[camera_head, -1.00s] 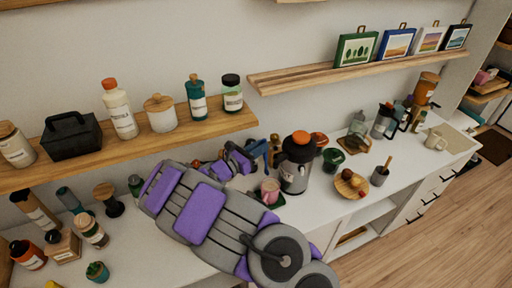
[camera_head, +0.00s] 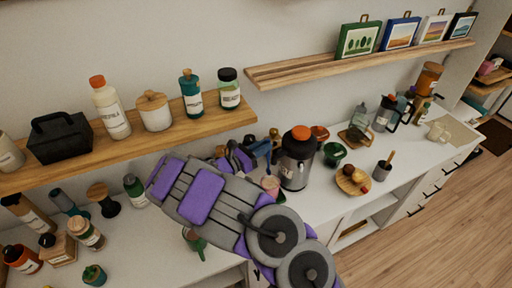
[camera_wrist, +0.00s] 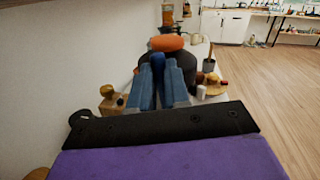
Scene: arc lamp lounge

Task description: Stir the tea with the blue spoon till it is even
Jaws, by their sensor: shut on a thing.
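My gripper (camera_wrist: 160,88) is shut on the blue spoon (camera_wrist: 158,68), whose blue handle shows between the two blue-grey fingers in the wrist view. In the head view my gripper (camera_head: 268,150) is beside the dark pot, partly hidden by my arm. A pink cup (camera_head: 271,184) stands just left of the pot, below my gripper, its lower part hidden by my arm. I cannot see the spoon's lower end or the tea's surface, so I cannot tell whether the spoon is in the cup.
A dark pot with an orange lid (camera_head: 296,158) stands close right of my gripper. A wooden plate with small items (camera_head: 352,182), a green bowl (camera_head: 334,154) and a grey holder (camera_head: 381,171) stand further right. A wooden shelf (camera_head: 170,138) with jars hangs above left.

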